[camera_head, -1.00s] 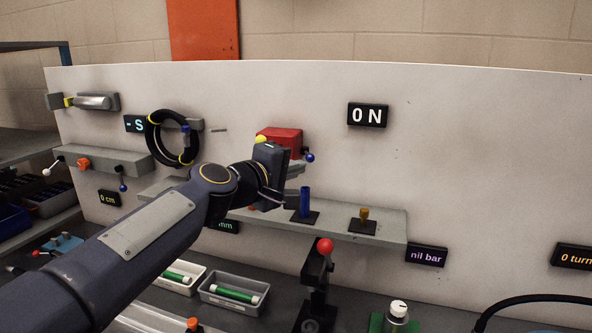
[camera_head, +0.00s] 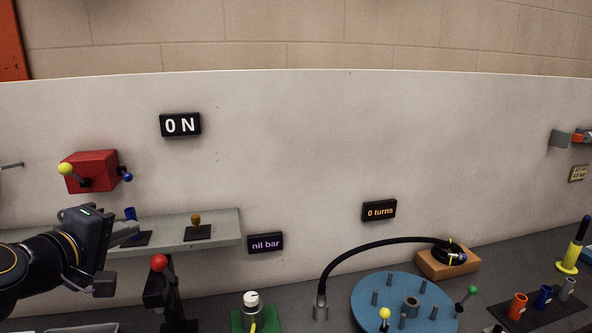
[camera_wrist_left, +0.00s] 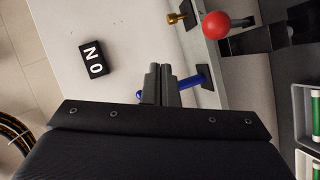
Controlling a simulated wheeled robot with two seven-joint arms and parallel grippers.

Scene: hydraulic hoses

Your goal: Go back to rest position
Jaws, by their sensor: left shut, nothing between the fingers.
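My left gripper (camera_head: 127,233) comes in from the left in the head view, in front of the left end of the grey shelf. Its fingers point to the right. In the left wrist view its two fingers (camera_wrist_left: 159,84) are together, with nothing between them. A blue post (camera_head: 130,214) on a dark plate stands behind the fingers in the head view. It also shows just beside the fingertips in the wrist view (camera_wrist_left: 190,82); I cannot tell whether they touch. My right gripper is in neither view.
The grey shelf (camera_head: 222,226) carries a brass peg (camera_head: 196,219). A red-knobbed lever (camera_head: 158,263) stands below the gripper, and a red box (camera_head: 92,171) is above it. A blue round plate (camera_head: 375,299) with pegs and a black hose (camera_head: 385,243) are at right. The white panel's middle is clear.

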